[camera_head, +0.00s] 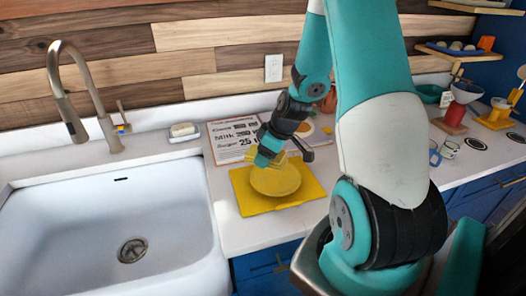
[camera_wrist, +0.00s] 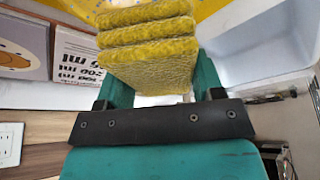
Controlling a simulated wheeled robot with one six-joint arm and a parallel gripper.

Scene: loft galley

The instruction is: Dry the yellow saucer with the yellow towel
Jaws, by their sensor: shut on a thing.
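The yellow saucer (camera_head: 276,183) lies on a flat yellow square mat or cloth (camera_head: 245,203) on the counter, right of the sink. My gripper (camera_head: 270,156) is just above the saucer's far side, pointing down, and hides part of it. In the wrist view, the yellow towel (camera_wrist: 148,50), folded in several thick layers, is clamped between the teal fingers. A speckled yellow surface, apparently the saucer (camera_wrist: 112,10), shows at the top edge beyond the towel. I cannot tell whether the towel touches the saucer.
The white sink (camera_head: 95,215) with its tall faucet (camera_head: 83,85) is at left. A soap dish (camera_head: 183,131) and a printed card (camera_head: 228,138) stand behind the mat.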

